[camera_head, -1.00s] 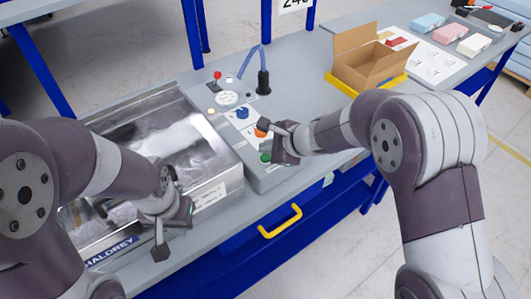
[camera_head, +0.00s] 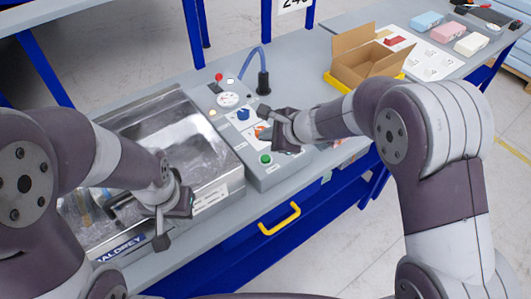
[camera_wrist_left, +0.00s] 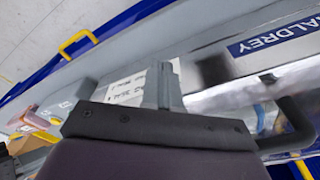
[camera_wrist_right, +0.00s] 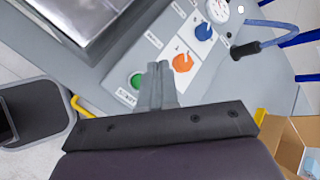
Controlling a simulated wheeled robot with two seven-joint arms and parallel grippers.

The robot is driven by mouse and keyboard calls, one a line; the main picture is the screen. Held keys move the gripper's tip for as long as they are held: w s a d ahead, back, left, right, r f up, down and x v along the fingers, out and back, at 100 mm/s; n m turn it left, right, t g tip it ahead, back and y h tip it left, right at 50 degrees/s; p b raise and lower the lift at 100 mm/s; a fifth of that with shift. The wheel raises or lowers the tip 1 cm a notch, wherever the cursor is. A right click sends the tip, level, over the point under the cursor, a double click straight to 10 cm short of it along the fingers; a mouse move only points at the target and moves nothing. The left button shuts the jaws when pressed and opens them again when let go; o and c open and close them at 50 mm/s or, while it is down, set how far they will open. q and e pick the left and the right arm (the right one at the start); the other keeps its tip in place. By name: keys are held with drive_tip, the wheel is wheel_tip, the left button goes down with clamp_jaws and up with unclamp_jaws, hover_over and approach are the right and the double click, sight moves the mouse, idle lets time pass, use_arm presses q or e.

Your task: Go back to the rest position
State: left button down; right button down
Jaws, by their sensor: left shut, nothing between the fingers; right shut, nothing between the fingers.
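My left gripper (camera_head: 178,207) is shut and empty, over the front right part of the metal machine tray (camera_head: 222,190).
An open cardboard box (camera_head: 362,62) stands behind my right arm. A yellow drawer handle (camera_head: 280,219) sticks out from the bench front. Coloured blocks lie at the far right.

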drive_tip(key=shift+f, duration=0.1)
idle(0.6)
drive_tip(key=s+d+f+n+g+h, duration=0.3)
drive_tip(key=s+d+n+h, duration=0.3)
drive_tip(key=s+d+n, duration=1.1)
drive_tip(key=s+g, duration=0.1)
drive_tip(key=s, duration=0.2)
drive_tip(key=shift+s+d+n+g+h, duration=0.15)
drive_tip(key=shift+d+n+g+h, duration=0.15)
drive_tip(key=shift+d+g+h, duration=0.1)
